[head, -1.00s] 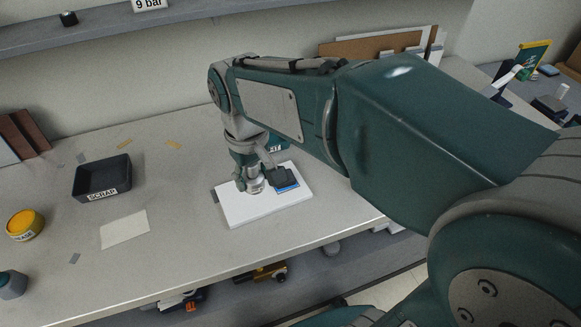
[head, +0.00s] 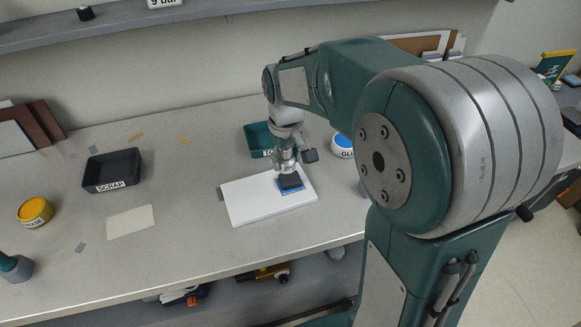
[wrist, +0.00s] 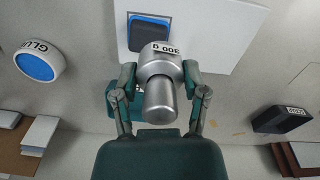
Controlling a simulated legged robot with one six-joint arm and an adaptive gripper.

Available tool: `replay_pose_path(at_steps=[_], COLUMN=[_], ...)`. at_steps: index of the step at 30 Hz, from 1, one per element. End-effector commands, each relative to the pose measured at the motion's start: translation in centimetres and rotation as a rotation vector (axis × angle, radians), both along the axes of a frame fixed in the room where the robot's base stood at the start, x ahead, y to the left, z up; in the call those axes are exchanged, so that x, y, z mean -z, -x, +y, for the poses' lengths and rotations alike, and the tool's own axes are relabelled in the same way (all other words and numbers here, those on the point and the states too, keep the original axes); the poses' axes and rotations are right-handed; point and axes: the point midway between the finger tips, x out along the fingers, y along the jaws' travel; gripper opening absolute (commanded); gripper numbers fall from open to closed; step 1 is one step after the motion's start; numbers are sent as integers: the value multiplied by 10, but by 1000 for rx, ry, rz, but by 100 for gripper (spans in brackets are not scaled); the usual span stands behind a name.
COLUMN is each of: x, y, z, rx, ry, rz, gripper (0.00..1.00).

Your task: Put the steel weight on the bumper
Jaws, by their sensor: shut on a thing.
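The steel weight (wrist: 160,85), a silver cylinder with a narrower knob and a "300 g" label, is between the fingers of my gripper (wrist: 160,76) in the wrist view. My gripper (head: 286,160) is shut on it. The bumper (head: 290,182) is a dark square pad with a blue edge on the white board (head: 245,205). In the head view the weight (head: 285,163) appears at or just above the bumper's back edge. In the wrist view it overlaps the near edge of the bumper (wrist: 150,33). I cannot tell whether they touch.
A teal bin (head: 258,140) stands behind the board, and a blue-lidded glue tub (head: 342,146) is to the right. A black scrap tray (head: 111,170), a yellow tub (head: 35,211) and a paper sheet (head: 130,222) lie left. The board's left part is clear.

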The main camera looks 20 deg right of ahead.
Motion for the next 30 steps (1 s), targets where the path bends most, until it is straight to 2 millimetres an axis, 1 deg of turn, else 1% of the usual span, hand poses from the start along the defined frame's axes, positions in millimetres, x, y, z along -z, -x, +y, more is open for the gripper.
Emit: replay_pose_path(at_steps=[1, 3, 8, 10, 12, 15, 18, 26, 27, 29, 30], x=[8, 17, 27, 35, 48, 60, 64, 65, 66, 65, 65], y=[-5, -11, -18, -23, -22, -22, -23, -22, -22, -22, -22], z=[-4, -8, -13, -17, -17, -16, -17, -16, -16, -16, -16], rx=[2, 2, 0, 1, 0, 0, 0, 0, 0, 0, 0], ry=[1, 0, 0, 0, 1, 0, 0, 0, 1, 1, 1], rz=[3, 1, -2, 1, 2, 1, -3, -2, -1, -1, -1], gripper=[0, 0, 0, 0, 0, 0, 0, 0, 62, 89, 92])
